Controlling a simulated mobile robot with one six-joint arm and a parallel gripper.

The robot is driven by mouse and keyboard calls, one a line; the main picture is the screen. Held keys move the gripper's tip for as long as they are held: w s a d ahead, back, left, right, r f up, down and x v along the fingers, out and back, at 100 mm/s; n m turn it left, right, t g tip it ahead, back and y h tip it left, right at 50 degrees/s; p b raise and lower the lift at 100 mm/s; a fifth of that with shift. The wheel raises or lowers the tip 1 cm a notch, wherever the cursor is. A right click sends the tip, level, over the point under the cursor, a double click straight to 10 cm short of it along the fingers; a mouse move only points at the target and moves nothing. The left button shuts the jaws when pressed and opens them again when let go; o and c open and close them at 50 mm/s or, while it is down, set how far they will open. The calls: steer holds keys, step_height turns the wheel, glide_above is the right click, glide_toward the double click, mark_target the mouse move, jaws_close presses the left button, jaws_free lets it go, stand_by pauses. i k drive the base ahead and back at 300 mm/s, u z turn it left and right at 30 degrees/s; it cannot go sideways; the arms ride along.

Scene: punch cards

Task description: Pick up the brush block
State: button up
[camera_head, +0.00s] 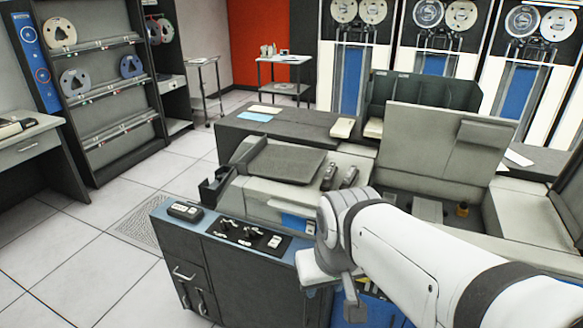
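I cannot single out the brush block for certain. Two small dark grey parts (340,177) stand upright side by side on the light top of the card machine (262,195); I cannot tell whether either is the block. My white arm comes in from the lower right and ends over the machine's front right. My gripper (352,308) points down there, with one grey finger showing. The other finger and whatever is between them are hidden, so I cannot see whether it is open or holds anything.
The machine's open lid (440,140) stands up behind my arm. A dark desk (285,122) is behind. Tiled floor (90,240) is clear at left; tape cabinets (350,80) line the back.

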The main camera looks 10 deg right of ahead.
mark_target(330, 176)
steer(key=z, duration=0.15)
steer(key=i, duration=0.9)
steer(key=u, duration=0.05)
